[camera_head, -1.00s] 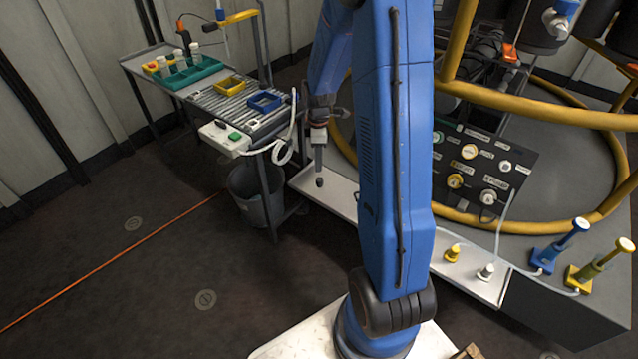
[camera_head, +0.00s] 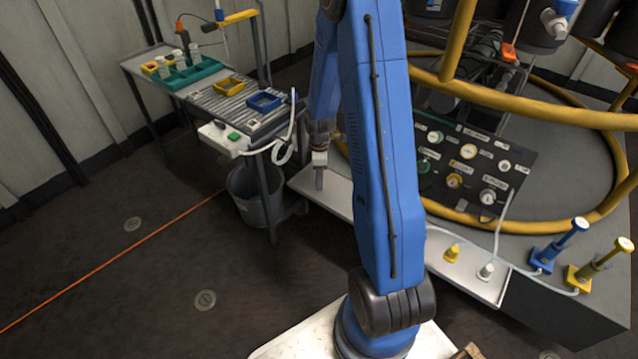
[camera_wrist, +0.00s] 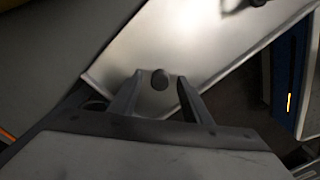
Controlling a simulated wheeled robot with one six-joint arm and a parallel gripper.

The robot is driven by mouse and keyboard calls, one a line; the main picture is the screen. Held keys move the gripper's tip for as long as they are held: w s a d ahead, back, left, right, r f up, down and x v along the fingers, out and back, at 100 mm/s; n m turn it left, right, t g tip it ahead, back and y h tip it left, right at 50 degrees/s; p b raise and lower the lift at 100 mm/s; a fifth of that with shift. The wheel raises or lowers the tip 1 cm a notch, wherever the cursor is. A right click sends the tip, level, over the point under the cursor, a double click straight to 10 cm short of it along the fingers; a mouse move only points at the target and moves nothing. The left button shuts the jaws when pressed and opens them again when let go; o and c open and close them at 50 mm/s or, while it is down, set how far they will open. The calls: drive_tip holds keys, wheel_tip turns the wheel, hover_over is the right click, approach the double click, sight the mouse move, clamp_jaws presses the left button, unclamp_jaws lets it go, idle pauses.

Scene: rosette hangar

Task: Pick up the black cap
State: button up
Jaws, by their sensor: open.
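The black cap (camera_wrist: 160,79) shows in the wrist view as a small dark round thing over the pale metal shelf (camera_wrist: 190,45). It lies in the gap between my two fingertips, with a finger on either side and no clear contact. My gripper (camera_head: 319,186) is open and points down over the left end of the shelf (camera_head: 333,187) in the head view. The cap cannot be made out there; my gripper seems to hide it.
A grey bin (camera_head: 248,205) stands left of the shelf, under a cart with a white box (camera_head: 222,138). Yellow (camera_head: 452,252) and white (camera_head: 486,271) fittings sit at the shelf's right end. A gauge panel (camera_head: 470,170) rises behind. Another dark piece (camera_wrist: 257,2) shows at the wrist view's top edge.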

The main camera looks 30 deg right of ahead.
clamp_jaws()
wheel_tip(320, 180, up, 10)
idle(0.8)
idle(0.4)
